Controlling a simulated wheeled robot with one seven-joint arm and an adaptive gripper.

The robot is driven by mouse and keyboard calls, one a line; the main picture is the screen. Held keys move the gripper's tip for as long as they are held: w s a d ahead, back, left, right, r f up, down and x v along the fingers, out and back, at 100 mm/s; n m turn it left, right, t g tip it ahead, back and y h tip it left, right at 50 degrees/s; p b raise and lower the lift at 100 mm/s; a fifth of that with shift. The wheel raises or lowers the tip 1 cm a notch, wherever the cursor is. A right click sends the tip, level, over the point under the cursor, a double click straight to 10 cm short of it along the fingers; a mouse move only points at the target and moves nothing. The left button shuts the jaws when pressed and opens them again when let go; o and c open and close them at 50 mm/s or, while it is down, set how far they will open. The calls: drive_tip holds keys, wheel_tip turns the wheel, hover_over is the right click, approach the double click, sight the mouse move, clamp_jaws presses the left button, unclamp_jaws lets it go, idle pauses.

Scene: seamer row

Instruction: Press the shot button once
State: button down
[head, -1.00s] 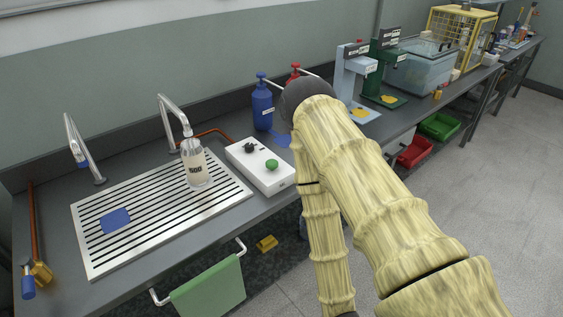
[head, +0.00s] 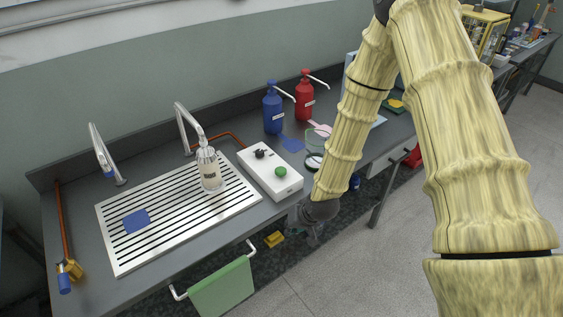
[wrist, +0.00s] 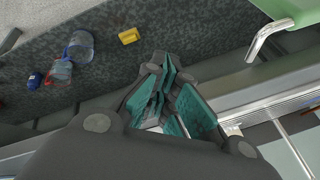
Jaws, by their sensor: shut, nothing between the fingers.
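The white control box (head: 262,180) lies on the counter in the head view, right of the drain grille. A green button (head: 281,171) sits on its near right end and a black knob (head: 260,154) on its far left end. No readable label shows which control is the shot button. My gripper hangs low beside the counter's front edge, right of and below the box; its fingertips are hard to make out there. In the wrist view my gripper (wrist: 162,97) is shut and empty, its teal pads close together, pointing past the counter edge toward the floor.
A bottle (head: 209,170) stands under a spout on the drain grille (head: 150,239). Blue (head: 273,110) and red (head: 304,98) pump bottles stand behind the box. A green towel (head: 222,290) hangs on a front rail. A yellow object (wrist: 129,36) lies on the floor.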

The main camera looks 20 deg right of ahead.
drive_tip(key=w+d+r+t+p, duration=0.1)
drive_tip(key=w+r, duration=0.7)
drive_tip(key=r, duration=0.3)
drive_tip(key=w+d+r+m+t+y, duration=0.1)
drive_tip(key=w+d+r+t, duration=0.1)
drive_tip(key=w+r, duration=0.7)
wheel_tip(320, 180, up, 3)
drive_tip(key=shift+w+f+p, duration=0.15)
drive_tip(key=shift+w+p, duration=0.15)
drive_tip(key=shift+p, duration=0.05)
drive_tip(key=shift+f, duration=0.1)
drive_tip(key=b, duration=0.5)
hover_over(283, 168)
wheel_tip(283, 168, down, 7)
drive_tip(key=shift+w+r, duration=0.1)
drive_tip(key=shift+f+b, duration=0.3)
drive_tip(key=shift+f, duration=0.65)
drive_tip(key=shift+f+b, duration=0.6)
drive_tip(key=shift+f, duration=0.7)
idle(0.5)
drive_tip(key=shift+r, duration=0.15)
drive_tip(key=shift+r+p, duration=0.9)
drive_tip(key=shift+r, duration=0.3)
